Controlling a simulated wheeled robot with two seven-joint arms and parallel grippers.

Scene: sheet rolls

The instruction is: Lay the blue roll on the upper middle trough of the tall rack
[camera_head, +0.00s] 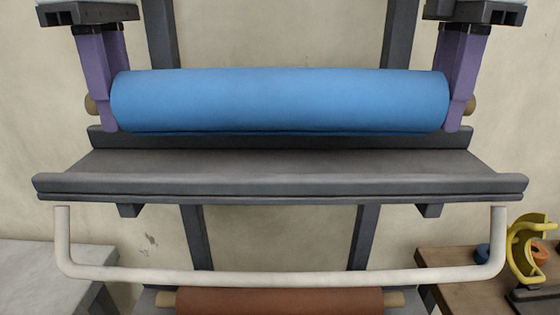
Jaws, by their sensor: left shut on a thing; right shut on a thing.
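The blue roll (280,100) is level across the upper part of the head view, with a short wooden core end (470,105) showing at each side. My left gripper (104,100) is shut on the roll's left end. My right gripper (455,100) is shut on its right end. The dark grey trough (280,187) of the rack lies below and in front of the roll and looks empty. The roll covers part of the trough's back edge; I cannot tell whether it touches it.
A white bar (280,278) crosses below the trough. A reddish-brown roll (280,301) lies lower down. A pale table (45,275) stands at the left. A wooden table (460,262) at the right holds a yellow curved object (522,250) and a small orange piece (538,253).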

